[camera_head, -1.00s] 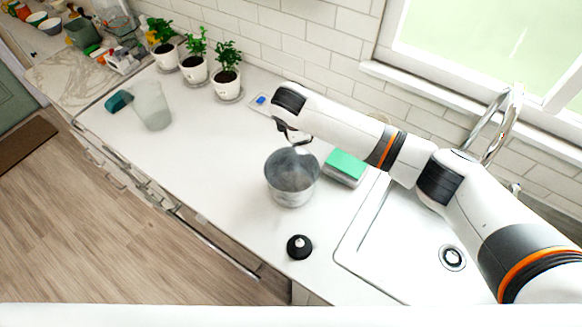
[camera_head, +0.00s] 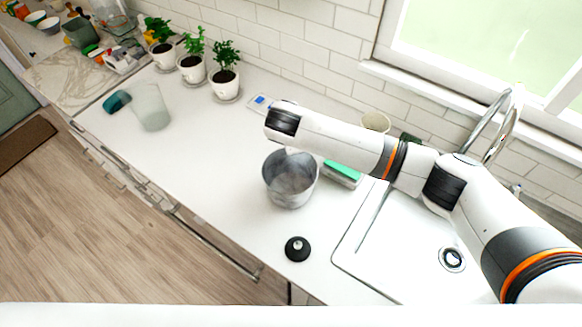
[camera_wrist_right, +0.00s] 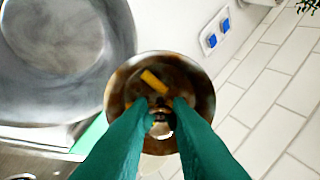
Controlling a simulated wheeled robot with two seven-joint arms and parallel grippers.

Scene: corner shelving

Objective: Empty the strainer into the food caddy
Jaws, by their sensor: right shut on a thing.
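The food caddy is taken to be the grey metal bucket (camera_head: 290,196), open at the top, on the white counter. It also shows at the upper left of the right wrist view (camera_wrist_right: 62,105). My right gripper (camera_wrist_right: 163,108), with teal fingers, is shut on the middle of a shiny brown-grey round strainer (camera_wrist_right: 203,82). A yellow scrap (camera_wrist_right: 154,81) and dark bits lie in the strainer. In the wrist view the strainer's left edge is close to the caddy's rim. In the head view my right wrist is by the caddy's far side and hides the gripper. My left gripper is out of view.
A black round knobbed piece (camera_head: 297,249) lies in front of the caddy. A green-topped block (camera_head: 342,172) and the sink (camera_head: 385,262) are to the right. Potted plants (camera_head: 224,82) stand at the back.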

